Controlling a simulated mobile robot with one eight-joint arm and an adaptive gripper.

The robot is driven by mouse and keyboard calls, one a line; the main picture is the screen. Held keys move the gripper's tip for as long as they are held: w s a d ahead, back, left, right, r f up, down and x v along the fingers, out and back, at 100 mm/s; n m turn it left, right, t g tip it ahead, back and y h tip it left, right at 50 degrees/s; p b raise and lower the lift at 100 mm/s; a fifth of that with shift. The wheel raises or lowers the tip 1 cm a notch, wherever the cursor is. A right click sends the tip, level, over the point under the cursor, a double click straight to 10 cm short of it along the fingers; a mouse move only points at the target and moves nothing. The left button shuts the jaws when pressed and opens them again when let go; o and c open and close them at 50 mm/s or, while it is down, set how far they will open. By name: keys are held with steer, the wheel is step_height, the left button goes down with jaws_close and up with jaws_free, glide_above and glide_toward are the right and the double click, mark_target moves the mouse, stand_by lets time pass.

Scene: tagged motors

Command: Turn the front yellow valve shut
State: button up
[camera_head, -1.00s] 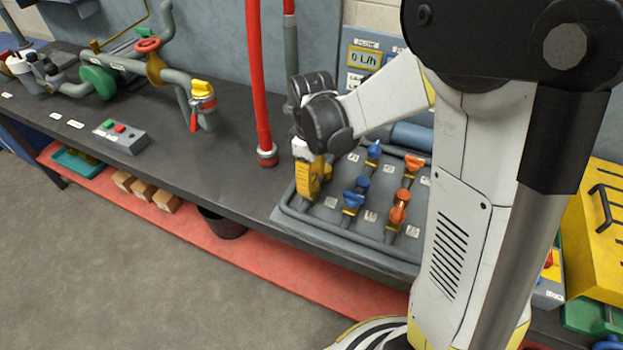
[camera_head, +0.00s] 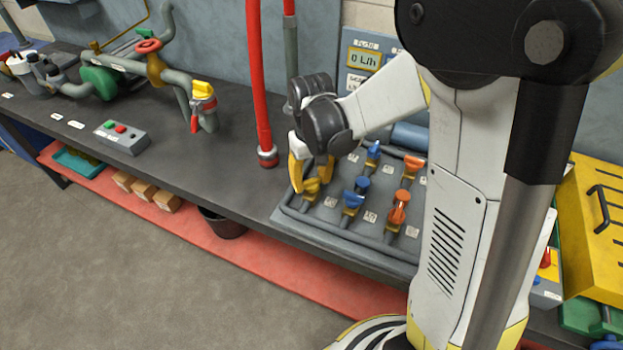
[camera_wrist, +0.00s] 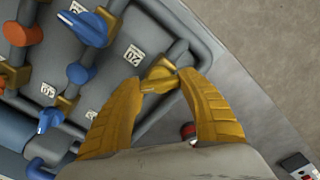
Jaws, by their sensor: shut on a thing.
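The front yellow valve (camera_head: 312,186) sits at the near left corner of the grey pipe board (camera_head: 288,212). My gripper (camera_head: 311,180) reaches down over it, with one yellow finger on each side. In the wrist view the fingertips of my gripper (camera_wrist: 167,78) are shut on the yellow handle of the valve (camera_wrist: 158,85). The handle lies across the gap between the tips, over a grey pipe. A tag reading 20 (camera_wrist: 134,54) is beside it. The back yellow valve cannot be made out behind my gripper in the head view.
Blue valves (camera_head: 355,192) and orange valves (camera_head: 398,208) stand to the right on the same board. A button box (camera_head: 121,137) is farther left, with clear bench between.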

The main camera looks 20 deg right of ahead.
mark_target(311, 180)
steer(key=m, duration=0.5)
steer(key=shift+m, duration=2.5)
steer(key=o, duration=1.2)
step_height(311, 180, up, 12)
steer(key=shift+f, duration=0.1)
